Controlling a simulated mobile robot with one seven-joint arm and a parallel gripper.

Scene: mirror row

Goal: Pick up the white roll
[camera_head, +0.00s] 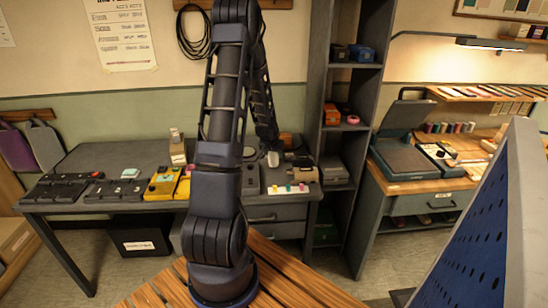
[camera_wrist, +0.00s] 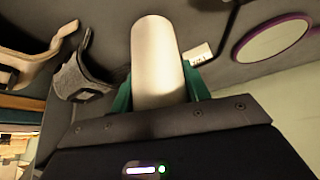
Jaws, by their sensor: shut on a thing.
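The white roll (camera_wrist: 157,60) stands out between the green fingers of my gripper (camera_wrist: 160,88) in the wrist view. The fingers sit on either side of it, and the gripper is shut on it. The roll's lower end is hidden behind the gripper body. In the head view a small white shape (camera_head: 273,158) shows at the end of my arm, over the back of the dark desk; it appears to be the roll. My arm hides most of the gripper there, and I cannot tell whether the roll touches the desk.
The dark desk (camera_head: 75,158) holds a yellow device (camera_head: 162,184), black pedal-like boxes (camera_head: 55,190) and a pale box with coloured knobs (camera_head: 289,189). A tall grey shelf (camera_head: 316,90) stands right of it. A blue perforated panel (camera_head: 470,250) is close at the right. A purple-rimmed disc (camera_wrist: 272,38) shows in the wrist view.

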